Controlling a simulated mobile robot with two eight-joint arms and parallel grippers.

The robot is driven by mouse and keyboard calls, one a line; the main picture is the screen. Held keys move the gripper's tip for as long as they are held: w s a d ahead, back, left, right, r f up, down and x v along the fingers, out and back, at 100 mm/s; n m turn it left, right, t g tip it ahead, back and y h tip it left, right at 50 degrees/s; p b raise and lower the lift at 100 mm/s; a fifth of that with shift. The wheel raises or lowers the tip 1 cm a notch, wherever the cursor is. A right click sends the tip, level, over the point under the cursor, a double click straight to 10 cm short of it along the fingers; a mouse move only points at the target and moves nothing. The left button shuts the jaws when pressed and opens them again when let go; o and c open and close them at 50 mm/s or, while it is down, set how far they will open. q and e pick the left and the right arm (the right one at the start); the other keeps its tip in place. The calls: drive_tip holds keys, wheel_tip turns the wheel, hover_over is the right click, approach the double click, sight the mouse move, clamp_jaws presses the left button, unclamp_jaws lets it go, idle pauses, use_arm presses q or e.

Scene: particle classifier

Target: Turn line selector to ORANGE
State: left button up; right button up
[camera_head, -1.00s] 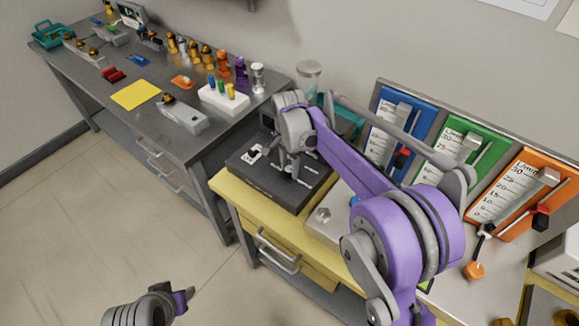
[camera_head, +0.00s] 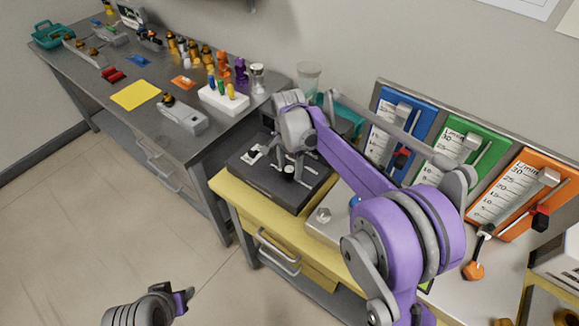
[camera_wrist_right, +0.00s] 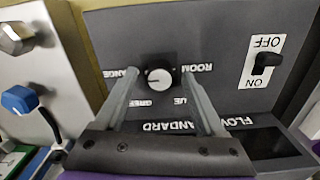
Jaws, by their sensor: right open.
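The line selector is a round black knob (camera_wrist_right: 158,78) with a pale face, on a dark control box (camera_head: 262,181). In the right wrist view its labels are upside down: ORANGE, partly hidden, at left, GREEN and BLUE on the near side, ROOM at upper right. A short mark shows on the knob's left side; its exact aim is unclear. My right gripper (camera_wrist_right: 160,75) is open, with one finger on each side of the knob and gaps between. It also shows over the box in the head view (camera_head: 290,164). My left gripper (camera_head: 182,300) is low at left, away from the box.
An OFF/ON switch (camera_wrist_right: 264,64) is on the same box. A metal panel with a blue knob (camera_wrist_right: 20,99) stands beside it. Blue, green and orange flow meters (camera_head: 522,193) lean at right. A grey bench (camera_head: 110,120) with several small items is at left.

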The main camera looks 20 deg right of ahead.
sight(290, 169)
wheel_tip(290, 169, up, 11)
drive_tip(key=shift+f+p, duration=0.2)
drive_tip(key=shift+p, duration=0.15)
idle(0.3)
drive_tip(key=s+d+n+t+p, duration=0.1)
drive_tip(key=s+d+n+t, duration=0.15)
drive_tip(key=s+n, duration=0.75)
drive_tip(key=s+f+t, duration=0.1)
drive_tip(key=s+f, duration=0.1)
drive_tip(key=s, duration=0.3)
drive_tip(key=s+f+n+t+p, duration=0.1)
drive_tip(key=s+f, duration=0.1)
drive_tip(key=s, duration=0.4)
drive_tip(key=s+f+n+t, duration=0.1)
drive_tip(key=s+f, duration=0.1)
drive_tip(key=s, duration=0.4)
drive_tip(key=shift+d+f, duration=0.15)
drive_tip(key=shift+f, duration=0.25)
